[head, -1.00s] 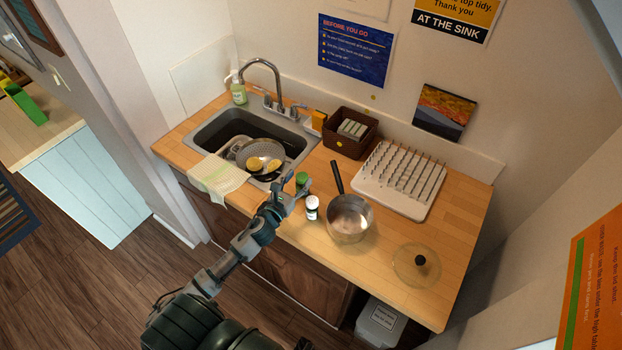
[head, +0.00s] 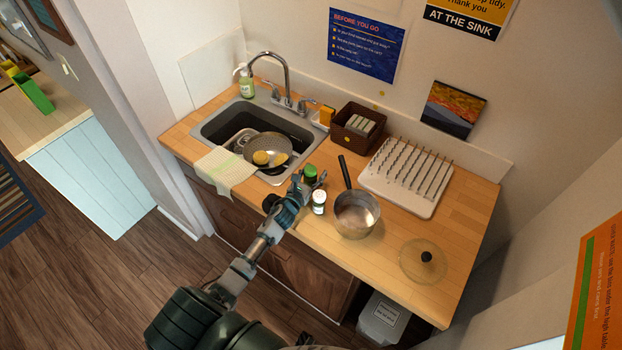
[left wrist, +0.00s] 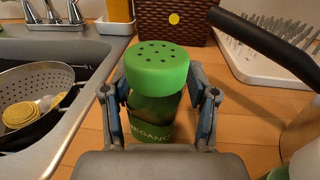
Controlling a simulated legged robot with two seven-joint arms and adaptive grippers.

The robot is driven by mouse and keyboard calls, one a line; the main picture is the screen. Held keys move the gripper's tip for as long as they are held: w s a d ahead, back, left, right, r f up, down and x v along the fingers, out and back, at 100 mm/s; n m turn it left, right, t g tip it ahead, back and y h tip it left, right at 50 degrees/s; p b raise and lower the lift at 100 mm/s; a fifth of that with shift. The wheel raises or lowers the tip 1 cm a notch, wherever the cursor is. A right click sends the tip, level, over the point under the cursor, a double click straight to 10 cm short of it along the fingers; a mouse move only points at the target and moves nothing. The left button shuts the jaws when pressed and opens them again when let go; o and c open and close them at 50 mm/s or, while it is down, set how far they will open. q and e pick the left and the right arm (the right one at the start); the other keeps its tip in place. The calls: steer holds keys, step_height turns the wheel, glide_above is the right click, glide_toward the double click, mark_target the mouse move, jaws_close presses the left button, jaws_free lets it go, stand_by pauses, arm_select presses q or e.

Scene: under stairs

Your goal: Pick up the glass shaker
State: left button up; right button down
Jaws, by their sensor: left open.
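A glass shaker with a green perforated lid (left wrist: 155,68) and a green label, partly readable as "EGANO", stands upright on the wooden counter. In the head view the same shaker (head: 310,171) is beside the sink's right front corner, partly hidden by my gripper. My left gripper (left wrist: 160,100) is open, with one finger on each side of the shaker. I cannot tell whether the fingers touch it. In the head view my left gripper (head: 309,186) reaches the shaker from the front. My right gripper is not in view.
A second small jar (head: 319,203) with a white label stands close to the gripper. A saucepan (head: 357,214) with a dark handle is to the right, and a glass lid (head: 423,261) farther right. The sink (head: 222,128) holds a colander (head: 268,146). A drying rack (head: 405,185) is behind.

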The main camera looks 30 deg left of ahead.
mark_target(312, 166)
arm_select(q)
steer(key=shift+a+f, duration=0.1)
steer(key=shift+a, duration=0.3)
steer(key=shift+c, duration=1.2)
steer(key=c, duration=0.8)
steer(key=shift+d, duration=0.35)
steer(key=shift+r, duration=0.95)
steer(key=shift+c, duration=0.2)
steer(key=shift+s+a+r, duration=0.1)
steer(key=shift+s+r, duration=0.1)
steer(key=shift+r, duration=0.25)
steer(key=shift+s+a+r, duration=0.1)
steer(key=shift+s+r, duration=0.1)
steer(key=shift+r, duration=0.2)
steer(key=s+d+r+b, duration=0.1)
steer(key=s+d, duration=0.1)
steer(key=s, duration=1.3)
steer(key=shift+d+r, duration=0.3)
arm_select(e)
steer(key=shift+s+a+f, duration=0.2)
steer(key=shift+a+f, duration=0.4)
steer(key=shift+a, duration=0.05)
